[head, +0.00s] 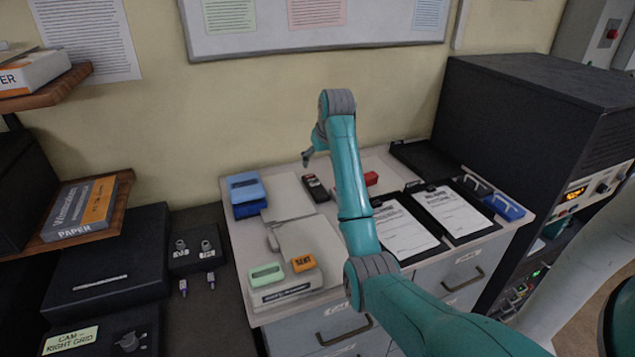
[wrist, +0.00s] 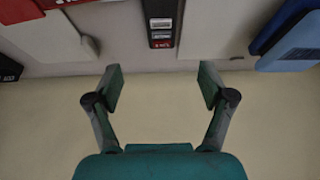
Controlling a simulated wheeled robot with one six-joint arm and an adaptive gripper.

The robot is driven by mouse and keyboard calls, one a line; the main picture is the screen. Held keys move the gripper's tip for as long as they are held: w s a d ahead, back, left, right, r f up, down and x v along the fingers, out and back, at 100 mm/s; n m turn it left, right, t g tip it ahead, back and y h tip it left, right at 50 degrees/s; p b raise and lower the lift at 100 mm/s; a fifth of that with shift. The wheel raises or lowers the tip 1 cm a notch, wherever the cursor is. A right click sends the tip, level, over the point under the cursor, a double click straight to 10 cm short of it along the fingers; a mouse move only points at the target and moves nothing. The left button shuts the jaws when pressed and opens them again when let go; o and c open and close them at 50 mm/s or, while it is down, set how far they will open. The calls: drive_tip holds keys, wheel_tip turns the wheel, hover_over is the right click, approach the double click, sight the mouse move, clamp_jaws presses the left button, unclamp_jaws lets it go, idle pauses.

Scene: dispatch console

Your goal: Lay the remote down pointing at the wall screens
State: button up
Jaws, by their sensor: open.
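The remote (head: 315,188) is a slim dark handset with pale and red keys, lying on the light cabinet top near the wall. It also shows at the top centre of the wrist view (wrist: 161,24), partly cut off by the frame edge. My gripper (head: 307,158) is above the back of the cabinet, near the remote's wall-side end. In the wrist view my gripper (wrist: 160,85) is open and empty, its fingers spread, with the remote beyond the gap and apart from them. No wall screens are recognisable in either view.
Blue boxes (head: 246,193) stand left of the remote, and a red object (head: 371,178) lies right, partly behind my arm. A board (head: 390,25) hangs on the wall.

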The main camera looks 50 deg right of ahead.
sight(310, 177)
drive_tip(key=x, duration=0.4)
drive_tip(key=w+x, duration=0.1)
drive_tip(key=x, duration=0.3)
drive_tip(key=r+x, duration=0.1)
drive_tip(key=x, duration=0.3)
drive_tip(key=shift+w+d+f, duration=0.2)
drive_tip(key=shift+w+d, duration=0.2)
drive_tip(key=shift+d, duration=0.05)
drive_tip(key=shift+r, duration=0.1)
drive_tip(key=c, duration=1.4)
